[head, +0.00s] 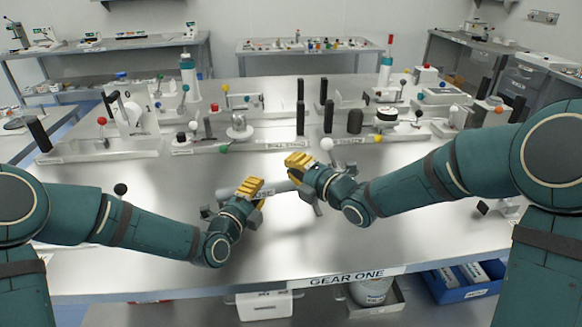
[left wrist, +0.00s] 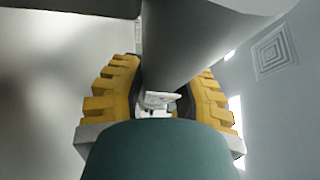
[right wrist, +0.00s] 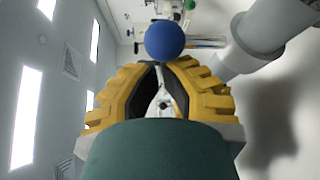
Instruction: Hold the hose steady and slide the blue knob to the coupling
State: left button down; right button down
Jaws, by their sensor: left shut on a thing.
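A grey hose (head: 278,187) lies low over the table between my two grippers in the head view. My left gripper (head: 248,187) is shut on it; the left wrist view shows the grey tube (left wrist: 195,45) between the yellow fingers. The blue knob (right wrist: 165,40) is at the fingertips of my right gripper (right wrist: 167,66) in the right wrist view. Those fingers are close together, but whether they grip the knob is unclear. A grey tube with a wider collar (right wrist: 258,33) is to the right of the knob there. The knob is hidden in the head view; I cannot identify the coupling surely.
Behind the grippers stand several fixtures, black posts (head: 300,118) and coloured balls, including a white ball (head: 327,144) near my right gripper. The metal table (head: 150,215) is mostly bare in front.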

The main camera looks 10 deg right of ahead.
pick_arm(q)
jog(key=shift+s+a+f, duration=0.15)
jog(key=shift+f, duration=0.55)
pick_arm(e)
jog(key=shift+d, duration=0.15)
jog(key=v, duration=1)
pick_arm(q)
jog(key=shift+r, duration=0.3)
jog(key=c, duration=0.7)
grip_release()
jog(key=shift+r, duration=0.1)
jog(key=shift+o, duration=0.2)
jog(key=shift+r, duration=0.15)
jog(key=v, duration=1.1)
jog(key=shift+s+a+r, duration=0.15)
jog(key=shift+s, duration=0.2)
